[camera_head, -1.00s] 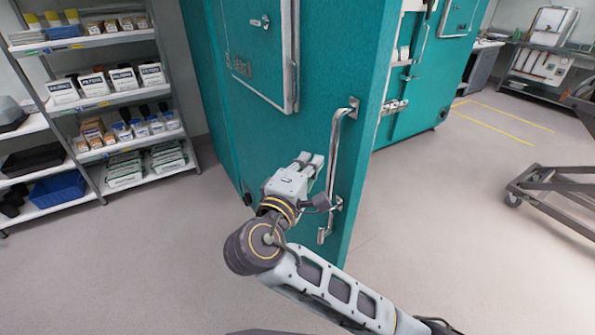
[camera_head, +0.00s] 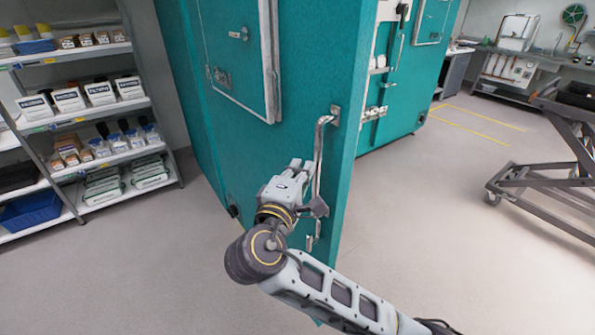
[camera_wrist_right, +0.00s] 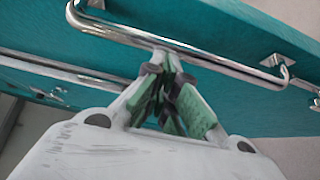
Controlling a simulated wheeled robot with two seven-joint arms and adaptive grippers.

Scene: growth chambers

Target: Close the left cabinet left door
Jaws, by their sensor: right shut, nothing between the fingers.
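The teal cabinet door (camera_head: 303,45) stands open, its free edge toward the right of the head view. A long metal bar handle (camera_head: 320,150) runs down it near that edge, and the bar also shows in the wrist view (camera_wrist_right: 215,60). My right gripper (camera_head: 302,165) is at the handle's left side in the head view, with its fingers together and empty. In the wrist view its fingertips (camera_wrist_right: 166,62) meet close to the bar; I cannot tell whether they touch it. The handle's lower part is partly hidden by my wrist. My left gripper is not in view.
A shelf rack (camera_head: 95,118) with boxes and bottles stands at the left. Another teal chamber (camera_head: 405,90) is behind the door at the right. A grey wheeled cart (camera_head: 545,175) stands at the far right. The floor (camera_head: 430,230) between door and cart is clear.

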